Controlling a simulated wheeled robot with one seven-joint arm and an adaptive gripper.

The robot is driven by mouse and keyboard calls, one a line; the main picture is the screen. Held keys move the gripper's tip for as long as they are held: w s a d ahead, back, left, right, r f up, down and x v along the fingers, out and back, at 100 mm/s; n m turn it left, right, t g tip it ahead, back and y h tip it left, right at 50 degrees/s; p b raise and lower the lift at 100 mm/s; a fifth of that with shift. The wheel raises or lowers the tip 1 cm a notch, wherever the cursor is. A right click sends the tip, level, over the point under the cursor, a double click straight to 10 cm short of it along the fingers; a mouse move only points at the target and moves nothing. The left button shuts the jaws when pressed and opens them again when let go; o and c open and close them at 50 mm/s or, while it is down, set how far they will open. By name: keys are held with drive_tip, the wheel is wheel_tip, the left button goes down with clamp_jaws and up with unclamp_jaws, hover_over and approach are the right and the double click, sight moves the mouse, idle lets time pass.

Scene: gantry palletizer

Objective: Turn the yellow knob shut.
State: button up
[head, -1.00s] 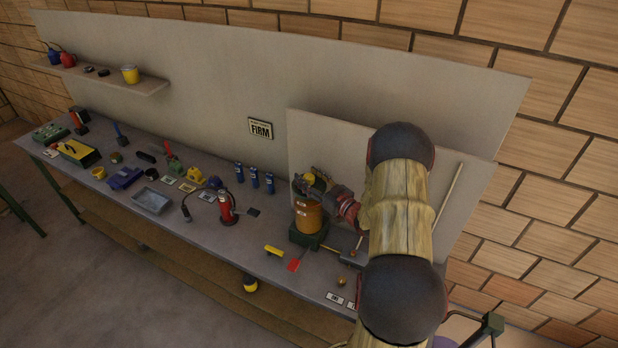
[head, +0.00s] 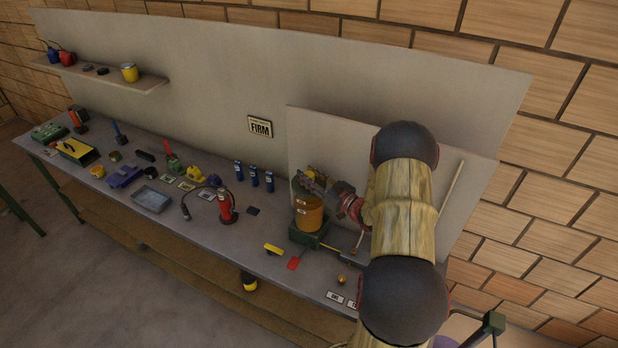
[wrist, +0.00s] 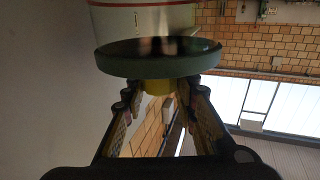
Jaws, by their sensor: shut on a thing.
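The yellow knob (wrist: 158,88) shows in the wrist view below a green-rimmed disc (wrist: 158,60), between my gripper's fingers. My gripper (wrist: 160,96) is shut on it. In the head view my gripper (head: 308,184) is at the top of an orange cylinder (head: 308,216). The cylinder stands on a green base (head: 304,239) on the bench. In the head view only a little yellow (head: 312,172) shows behind my gripper.
A grey panel (head: 340,140) stands behind the cylinder. Several blue cans (head: 254,177) and a red bottle (head: 227,208) stand to the left. A yellow-handled tool (head: 273,250) and a red card (head: 293,264) lie in front.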

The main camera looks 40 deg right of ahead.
drive_tip(key=shift+f+n+y+b, duration=0.1)
drive_tip(key=shift+n+y+b, duration=0.3)
drive_tip(key=shift+y+b, duration=0.2)
drive_tip(key=o, duration=1.2)
drive_tip(key=shift+c, duration=0.2)
drive_tip(key=s+d, duration=0.1)
drive_tip(key=s, duration=1.1)
drive_tip(key=shift+d, duration=0.4)
drive_tip(key=shift+w, duration=0.1)
